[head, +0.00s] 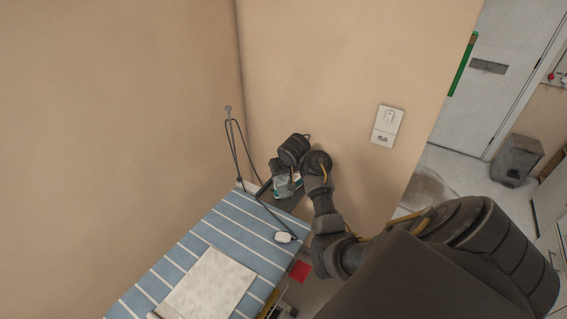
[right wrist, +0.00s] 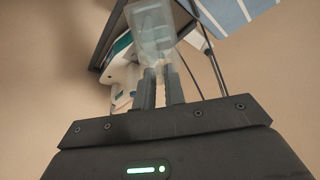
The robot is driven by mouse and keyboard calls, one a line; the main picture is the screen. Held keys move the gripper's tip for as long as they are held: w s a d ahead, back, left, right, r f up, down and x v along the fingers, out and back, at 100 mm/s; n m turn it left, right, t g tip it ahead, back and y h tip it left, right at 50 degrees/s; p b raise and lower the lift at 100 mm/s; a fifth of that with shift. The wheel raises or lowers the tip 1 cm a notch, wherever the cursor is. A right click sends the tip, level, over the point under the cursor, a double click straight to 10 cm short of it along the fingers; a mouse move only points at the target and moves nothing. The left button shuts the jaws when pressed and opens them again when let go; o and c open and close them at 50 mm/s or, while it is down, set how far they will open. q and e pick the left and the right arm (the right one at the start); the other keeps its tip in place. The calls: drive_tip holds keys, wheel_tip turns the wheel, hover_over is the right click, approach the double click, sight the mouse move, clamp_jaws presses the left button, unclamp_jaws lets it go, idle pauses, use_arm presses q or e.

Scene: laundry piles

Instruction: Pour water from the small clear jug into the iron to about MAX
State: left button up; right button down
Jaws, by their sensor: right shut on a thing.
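My right gripper (head: 283,171) is at the far end of the ironing board, shut on the small clear jug (head: 281,187). In the right wrist view the two fingers (right wrist: 160,85) close on the jug (right wrist: 150,32), which looks pale and see-through. The white and teal iron (right wrist: 121,76) is right behind the jug in that view. In the head view only a little of the iron (head: 297,179) shows beside the jug. I cannot make out the water level or the iron's fill opening. My left gripper is not in view.
The blue striped ironing board (head: 238,235) runs toward the lower left, with a folded pale cloth (head: 210,284) on it. A black cord crosses the board near a white plug-like piece (head: 283,237). Walls stand close behind, with a socket plate (head: 387,125) to the right.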

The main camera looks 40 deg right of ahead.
drive_tip(key=shift+w+d+r+g+y, duration=0.3)
drive_tip(key=shift+w+r+g+y, duration=0.1)
drive_tip(key=shift+w+g, duration=0.45)
drive_tip(key=shift+w+d+r+g+y, duration=0.25)
drive_tip(key=shift+w+r+g+y, duration=0.25)
drive_tip(key=shift+g, duration=0.45)
idle(5.5)
drive_tip(key=shift+f, duration=0.2)
idle(0.5)
